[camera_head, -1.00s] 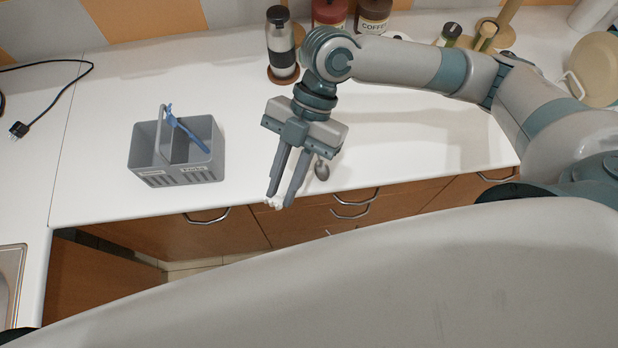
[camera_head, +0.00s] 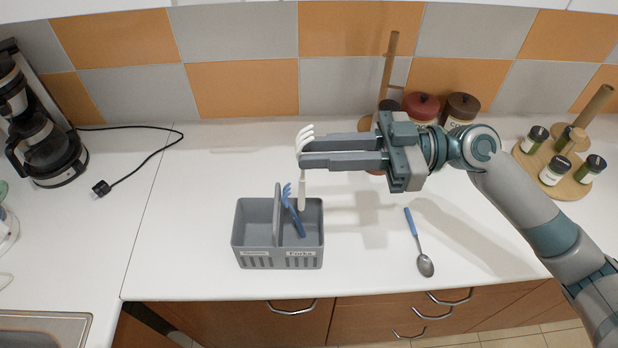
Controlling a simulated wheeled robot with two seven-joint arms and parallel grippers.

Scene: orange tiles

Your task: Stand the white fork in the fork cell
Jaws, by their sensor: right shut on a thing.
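The white fork (camera_head: 302,188) is held by my right gripper (camera_head: 303,152), whose fingers are shut on it. It is upright, tines up and handle down. The lower end of its handle shows against the back part of the right cell of the grey caddy (camera_head: 252,262); I cannot tell whether it is inside or above the rim. That cell carries a label reading "Forks" (camera_head: 301,254). A blue fork (camera_head: 293,210) leans in the same cell, tines up near the caddy's central handle. My left gripper is not in view.
A blue-handled spoon (camera_head: 418,245) lies on the white counter (camera_head: 190,220) to the right of the caddy. Jars (camera_head: 421,106) and a round spice stand (camera_head: 566,186) are at the back right. A coffee maker (camera_head: 45,140) and its cord are at the left.

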